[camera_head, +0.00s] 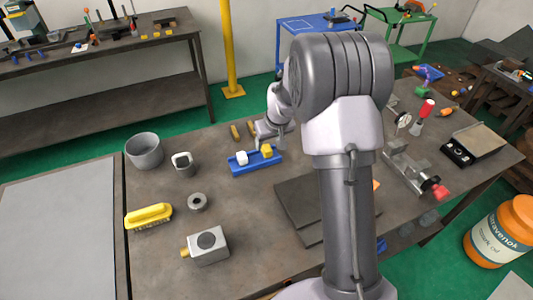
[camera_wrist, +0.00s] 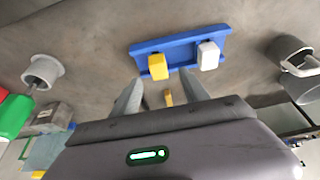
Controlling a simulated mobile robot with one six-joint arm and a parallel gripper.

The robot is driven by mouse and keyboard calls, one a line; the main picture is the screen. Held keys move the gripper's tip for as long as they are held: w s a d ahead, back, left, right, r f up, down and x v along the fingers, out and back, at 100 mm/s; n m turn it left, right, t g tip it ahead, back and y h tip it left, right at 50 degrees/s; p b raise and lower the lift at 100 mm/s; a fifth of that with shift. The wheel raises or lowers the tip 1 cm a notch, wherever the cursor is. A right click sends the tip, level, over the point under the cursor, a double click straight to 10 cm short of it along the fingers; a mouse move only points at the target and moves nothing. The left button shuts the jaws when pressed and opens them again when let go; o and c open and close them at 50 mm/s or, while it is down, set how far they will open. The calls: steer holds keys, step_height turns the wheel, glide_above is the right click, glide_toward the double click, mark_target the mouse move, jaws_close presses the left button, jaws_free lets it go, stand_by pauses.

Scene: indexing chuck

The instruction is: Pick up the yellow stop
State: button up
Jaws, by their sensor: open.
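The yellow stop appears to be the yellow block (camera_head: 266,151) at the right end of a blue holder (camera_head: 241,170), beside a white block (camera_head: 242,158). In the wrist view, the yellow block (camera_wrist: 158,67) is at the holder's left part and the white block (camera_wrist: 208,56) to its right. My gripper (camera_head: 270,143) is just behind the holder in the head view. In the wrist view, its two fingers (camera_wrist: 160,78) are apart, with nothing held between them. The yellow block lies ahead, roughly in line with the gap.
A grey bin (camera_head: 144,152), a grey mug (camera_head: 184,165), a grey ring (camera_head: 197,202), a yellow brush (camera_head: 148,216) and a grey box (camera_head: 208,246) stand left of my arm. Short yellowish pegs (camera_head: 235,132) lie behind the holder. A dark plate (camera_head: 297,205) lies in front.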

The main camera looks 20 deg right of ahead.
mark_target(267, 148)
steer(key=b+x, duration=0.1)
steer(key=x, duration=0.3)
steer(key=shift+s+d+f+b, duration=0.1)
steer(key=shift+d+f+b, duration=0.05)
steer(key=shift+f+b, duration=0.3)
steer(key=shift+w+f, duration=0.2)
steer(key=shift+f, duration=0.1)
steer(key=shift+r, duration=0.2)
steer(key=shift+c, duration=0.4)
jaws_close()
steer(key=shift+r, duration=0.1)
